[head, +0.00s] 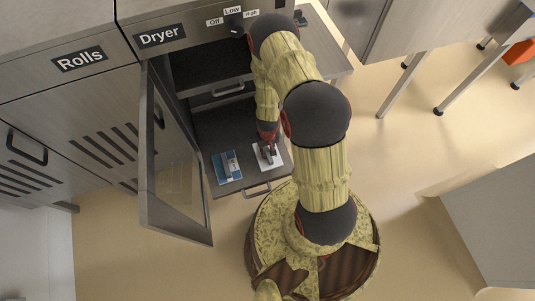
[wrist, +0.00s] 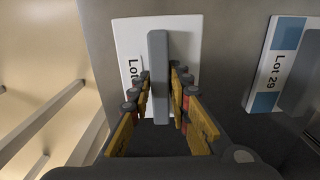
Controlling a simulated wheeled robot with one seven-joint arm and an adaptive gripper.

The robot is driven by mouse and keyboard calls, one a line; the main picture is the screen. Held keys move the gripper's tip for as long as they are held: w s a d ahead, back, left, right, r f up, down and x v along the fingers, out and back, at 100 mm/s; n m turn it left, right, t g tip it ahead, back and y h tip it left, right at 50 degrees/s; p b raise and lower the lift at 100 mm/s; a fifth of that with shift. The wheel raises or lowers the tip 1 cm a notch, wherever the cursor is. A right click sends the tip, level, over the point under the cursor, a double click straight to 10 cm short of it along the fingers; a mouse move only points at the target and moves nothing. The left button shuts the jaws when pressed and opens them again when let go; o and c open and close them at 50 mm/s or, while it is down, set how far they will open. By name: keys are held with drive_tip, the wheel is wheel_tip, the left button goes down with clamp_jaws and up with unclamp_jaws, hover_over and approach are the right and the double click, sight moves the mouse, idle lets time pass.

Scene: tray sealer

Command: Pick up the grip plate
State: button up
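A white plate (wrist: 185,35) with a grey raised grip bar (wrist: 158,65) lies on the pulled-out dark drawer. Its label begins "Lot", and my finger hides the rest. In the head view the white plate (head: 260,164) is partly covered by my gripper (head: 267,152). In the wrist view my gripper (wrist: 160,78) is open, with one finger on each side of the bar and narrow gaps to it. A second plate, blue and white and marked "Lot 29" (wrist: 272,72), lies to the right there. In the head view this blue-and-white plate (head: 227,167) is to the left.
The drawer's front handle (head: 257,191) faces my base. Open floor lies to the right, before a grey cabinet (head: 495,215).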

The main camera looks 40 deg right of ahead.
clamp_jaws()
idle(0.4)
